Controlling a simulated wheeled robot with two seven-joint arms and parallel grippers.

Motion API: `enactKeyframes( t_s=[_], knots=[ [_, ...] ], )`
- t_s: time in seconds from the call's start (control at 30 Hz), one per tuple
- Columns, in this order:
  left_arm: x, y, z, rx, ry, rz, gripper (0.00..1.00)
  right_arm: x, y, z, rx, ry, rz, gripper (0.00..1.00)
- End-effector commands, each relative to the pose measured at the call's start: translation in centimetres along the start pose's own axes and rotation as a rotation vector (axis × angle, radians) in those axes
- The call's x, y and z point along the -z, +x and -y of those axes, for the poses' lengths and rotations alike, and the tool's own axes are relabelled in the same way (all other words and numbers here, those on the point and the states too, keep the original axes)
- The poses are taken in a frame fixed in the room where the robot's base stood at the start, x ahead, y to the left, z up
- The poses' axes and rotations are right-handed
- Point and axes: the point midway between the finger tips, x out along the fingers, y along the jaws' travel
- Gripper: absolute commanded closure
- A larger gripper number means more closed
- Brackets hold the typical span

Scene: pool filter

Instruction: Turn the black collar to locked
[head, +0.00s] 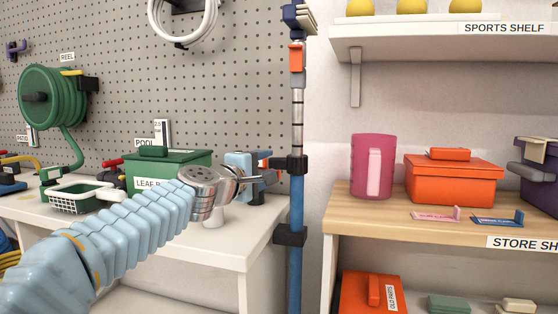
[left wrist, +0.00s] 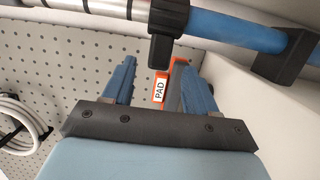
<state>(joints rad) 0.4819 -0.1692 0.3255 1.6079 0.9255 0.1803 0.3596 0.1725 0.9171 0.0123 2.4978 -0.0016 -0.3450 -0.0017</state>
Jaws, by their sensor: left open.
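The black collar (head: 291,166) is on an upright telescoping pole (head: 296,205), where the silver tube meets the blue tube. In the left wrist view the collar (left wrist: 168,20) has a black tab reaching down between my fingertips. My left gripper (head: 270,168) is just left of the collar in the head view. Its two blue fingers are open in the left wrist view (left wrist: 156,65), with the tab at or just beyond the tips; contact cannot be told. The collar's lock marking is not readable. My right gripper is not in view.
A black bracket (head: 290,235) holds the pole lower down. A white bench (head: 240,245) with a green box (head: 180,163) is at left. A wooden shelf (head: 400,215) with a pink mug (head: 372,166) and an orange box (head: 453,182) is at right. An orange PAD-labelled thing (left wrist: 160,86) shows beyond my fingers.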

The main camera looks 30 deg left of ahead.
Motion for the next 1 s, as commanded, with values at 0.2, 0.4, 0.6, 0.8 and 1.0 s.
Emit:
enactKeyframes(
  t_s=[0.2, 0.4, 0.6, 0.8, 1.0],
  knots=[
    [0.0, 4.9, -0.3, 0.002, -0.001, 0.002, 0.43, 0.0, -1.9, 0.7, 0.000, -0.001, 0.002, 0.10],
    [0.0, 7.3, -0.2, 0.001, 0.000, 0.001, 0.43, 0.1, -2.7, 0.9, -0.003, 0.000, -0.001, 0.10],
    [0.0, 7.8, 0.0, 0.000, 0.002, 0.000, 0.43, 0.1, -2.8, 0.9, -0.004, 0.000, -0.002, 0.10],
    [0.0, 7.8, 0.0, 0.000, 0.002, 0.000, 0.49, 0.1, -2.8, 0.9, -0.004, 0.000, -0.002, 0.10],
    [0.0, 7.8, 0.0, 0.001, 0.001, 0.000, 0.79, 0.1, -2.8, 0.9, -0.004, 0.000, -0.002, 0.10]
  ],
)
